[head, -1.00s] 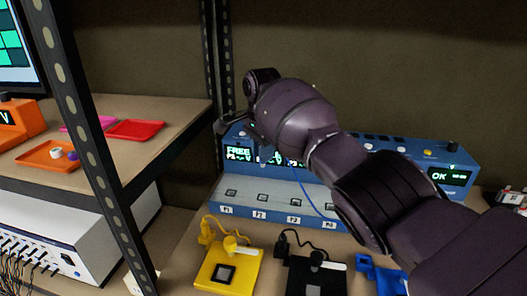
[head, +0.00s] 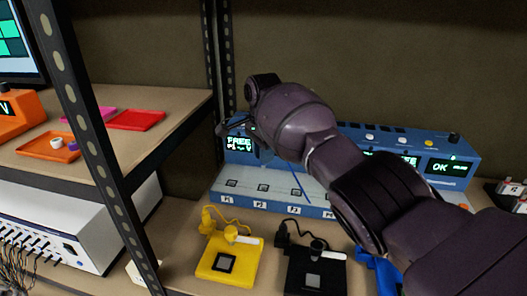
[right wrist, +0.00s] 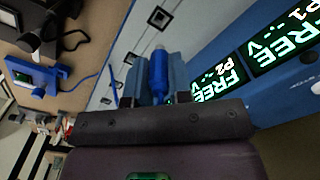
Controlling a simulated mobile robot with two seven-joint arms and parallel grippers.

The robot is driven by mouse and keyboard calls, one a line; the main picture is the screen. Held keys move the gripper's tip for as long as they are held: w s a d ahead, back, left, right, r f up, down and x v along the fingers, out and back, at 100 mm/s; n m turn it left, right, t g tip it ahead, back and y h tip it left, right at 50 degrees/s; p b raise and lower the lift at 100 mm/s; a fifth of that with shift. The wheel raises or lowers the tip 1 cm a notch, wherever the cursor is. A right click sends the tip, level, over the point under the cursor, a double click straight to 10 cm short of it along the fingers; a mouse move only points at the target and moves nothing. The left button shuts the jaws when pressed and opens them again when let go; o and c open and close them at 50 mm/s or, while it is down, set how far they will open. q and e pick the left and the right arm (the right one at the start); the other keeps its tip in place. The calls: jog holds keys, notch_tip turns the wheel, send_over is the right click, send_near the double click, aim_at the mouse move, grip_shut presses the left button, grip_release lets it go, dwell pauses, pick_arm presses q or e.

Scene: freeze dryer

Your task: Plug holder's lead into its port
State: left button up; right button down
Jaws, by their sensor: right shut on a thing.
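My right gripper (right wrist: 157,78) is shut on a blue plug (right wrist: 158,68), seen in the right wrist view. It holds the plug over the blue unit's pale port strip (head: 262,188), near the left displays. A blue lead (head: 297,182) hangs from behind my arm. The blue holder (head: 365,272) lies on the shelf, partly hidden by my arm; the right wrist view also shows it (right wrist: 35,77). Square ports labelled P1, P2 and P3 show on the strip. My arm hides the plug in the head view. My left gripper is out of view.
A yellow holder (head: 212,270) and a black holder (head: 297,283) lie in front of the unit with their own leads. A dark shelf post (head: 95,140) stands at the left. Displays reading FREE (right wrist: 220,78) are close to the gripper.

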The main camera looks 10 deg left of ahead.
jog(key=shift+f+b, duration=0.35)
jog(key=shift+f, duration=2.65)
jog(key=shift+f, duration=1.2)
dwell(1.0)
jog(key=c, duration=1)
grip_release()
jog(key=shift+o, duration=0.2)
